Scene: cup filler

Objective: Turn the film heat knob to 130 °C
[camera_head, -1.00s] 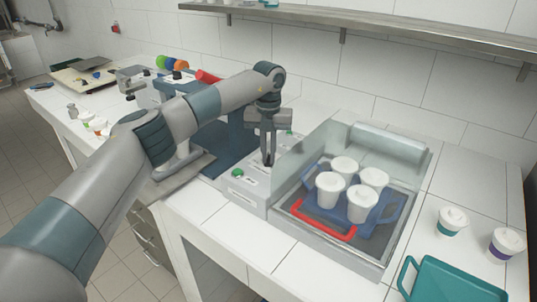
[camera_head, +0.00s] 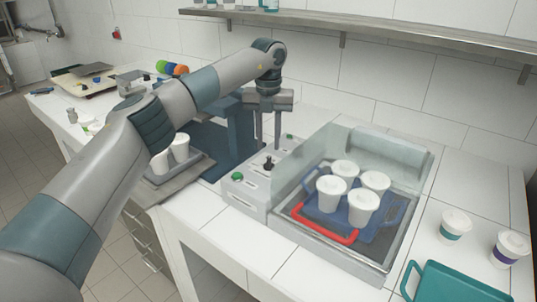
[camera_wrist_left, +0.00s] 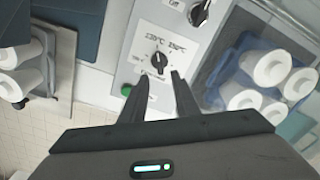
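The black film heat knob (camera_head: 269,163) stands on the light control panel of the sealing machine. In the left wrist view the knob (camera_wrist_left: 158,62) sits below temperature labels that look like 130 °C and 150 °C; exactly where its pointer aims is hard to read. My left gripper (camera_head: 267,142) hangs above the knob with its fingers spread, empty and apart from it. In the left wrist view its two fingers (camera_wrist_left: 158,90) show below the knob, with a gap between them. My right gripper is not in view.
A green button (camera_head: 237,176) is on the panel near the knob. A second black knob (camera_wrist_left: 200,12) is marked Off. A clear cover (camera_head: 305,155) stands right of the panel, around a blue tray with several white cups. A teal tray (camera_head: 460,282) lies at front right.

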